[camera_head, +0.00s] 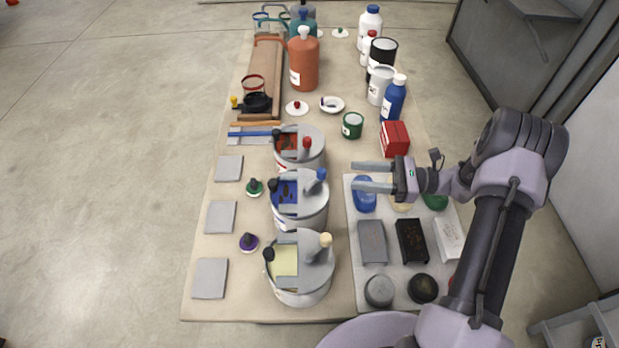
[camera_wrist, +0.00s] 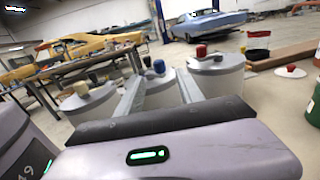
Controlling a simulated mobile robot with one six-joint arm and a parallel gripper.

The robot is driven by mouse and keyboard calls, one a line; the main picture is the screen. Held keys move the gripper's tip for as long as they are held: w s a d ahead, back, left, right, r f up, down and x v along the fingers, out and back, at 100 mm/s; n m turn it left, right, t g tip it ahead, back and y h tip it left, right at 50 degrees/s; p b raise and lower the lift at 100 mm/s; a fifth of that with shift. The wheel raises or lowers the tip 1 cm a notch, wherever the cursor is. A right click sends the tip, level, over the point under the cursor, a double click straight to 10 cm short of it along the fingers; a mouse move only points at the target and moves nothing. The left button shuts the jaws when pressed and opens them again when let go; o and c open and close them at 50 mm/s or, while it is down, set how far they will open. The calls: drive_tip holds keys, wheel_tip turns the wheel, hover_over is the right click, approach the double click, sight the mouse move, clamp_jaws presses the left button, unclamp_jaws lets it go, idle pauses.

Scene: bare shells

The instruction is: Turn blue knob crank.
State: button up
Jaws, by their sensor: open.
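The blue knob (camera_head: 321,174) stands on the grey lid of the middle white pot (camera_head: 300,211), at its right side. Blue content shows through the lid's opening. In the wrist view the blue knob (camera_wrist: 159,66) appears between my two finger lines, beyond the fingertips. My gripper (camera_head: 354,176) is open and empty, to the right of the blue knob, its fingers pointing left with a gap to the knob. The crank's lower parts are hidden by the lid.
A red-knob pot (camera_head: 313,163) stands behind and a cream-knob pot (camera_head: 300,291) in front, close to the middle one. A grey mat (camera_head: 351,215) with blocks and round pieces lies under my gripper. A red box (camera_head: 395,138) and a blue bottle (camera_head: 393,99) stand behind it.

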sight(310, 181)
drive_tip(key=a+b, duration=0.1)
drive_tip(key=a, duration=0.3)
drive_tip(key=w+a, duration=0.1)
drive_tip(key=a, duration=0.3)
drive_tip(key=w+a+b, duration=0.1)
drive_tip(key=a, duration=0.4)
drive_tip(key=shift+b, duration=0.3)
drive_tip(key=shift+d, duration=0.1)
clamp_jaws()
